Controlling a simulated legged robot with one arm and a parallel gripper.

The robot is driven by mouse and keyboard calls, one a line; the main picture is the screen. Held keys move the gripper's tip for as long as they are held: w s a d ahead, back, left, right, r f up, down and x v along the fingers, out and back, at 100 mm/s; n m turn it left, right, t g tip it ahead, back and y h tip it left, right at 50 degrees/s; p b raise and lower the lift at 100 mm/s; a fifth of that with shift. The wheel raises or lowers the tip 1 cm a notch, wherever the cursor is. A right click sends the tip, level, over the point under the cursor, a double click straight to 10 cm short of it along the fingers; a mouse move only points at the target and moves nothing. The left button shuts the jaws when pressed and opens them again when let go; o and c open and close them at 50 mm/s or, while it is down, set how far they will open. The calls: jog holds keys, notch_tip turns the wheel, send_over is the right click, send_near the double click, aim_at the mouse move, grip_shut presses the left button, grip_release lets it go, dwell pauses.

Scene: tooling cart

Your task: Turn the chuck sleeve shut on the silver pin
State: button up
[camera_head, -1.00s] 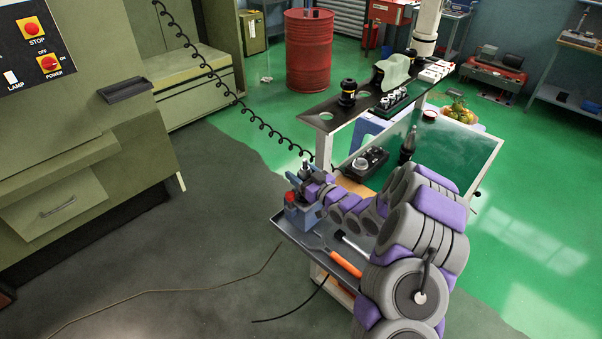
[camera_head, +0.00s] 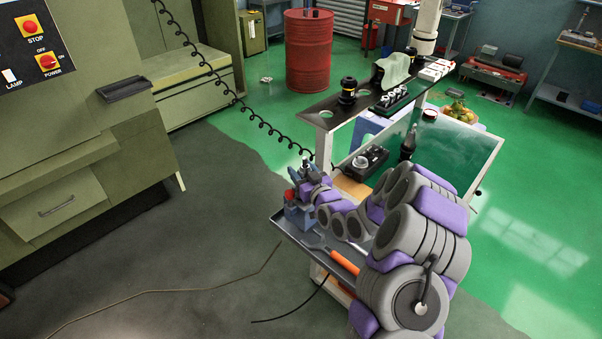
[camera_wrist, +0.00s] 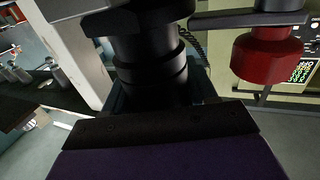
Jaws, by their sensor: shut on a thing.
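My gripper (camera_head: 304,178) is low over the cart's near tray, at a blue-grey fixture (camera_head: 297,214). In the wrist view a black, ringed cylinder (camera_wrist: 150,72), which looks like the chuck sleeve, stands directly in front of my gripper's dark base. My gripper is shut on it, though the finger contact is mostly hidden. I cannot make out the silver pin for certain in either view. A red knob (camera_wrist: 267,57) is on the right of the wrist view, apart from the cylinder.
An orange-handled tool (camera_head: 344,262) lies on the grey tray (camera_head: 290,236) beside my arm. A black holder (camera_head: 364,163) stands on the cart behind. The upper black shelf (camera_head: 318,108) carries a black tool holder (camera_head: 348,91). A coiled black cable (camera_head: 235,98) hangs behind the gripper.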

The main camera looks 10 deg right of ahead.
jog(key=m+h+p, duration=0.1)
jog(key=h, duration=0.1)
jog(key=m+h+p, duration=0.1)
jog(key=m+h, duration=0.1)
jog(key=h, duration=0.1)
jog(key=shift+d+r+t, duration=0.1)
jog(key=shift+r+t, duration=0.1)
jog(key=shift+t, duration=0.2)
jog(key=shift+d+f+m+g+h+p, duration=0.15)
jog(key=shift+m+h+p, duration=0.4)
jog(key=shift+m+h, duration=0.45)
jog(key=shift+d+m+g+h+p, duration=0.15)
jog(key=shift+m+h+p, duration=0.45)
jog(key=shift+h, duration=0.7)
jog(key=shift+d+h, duration=0.1)
jog(key=shift+h, duration=0.2)
jog(key=o, duration=1)
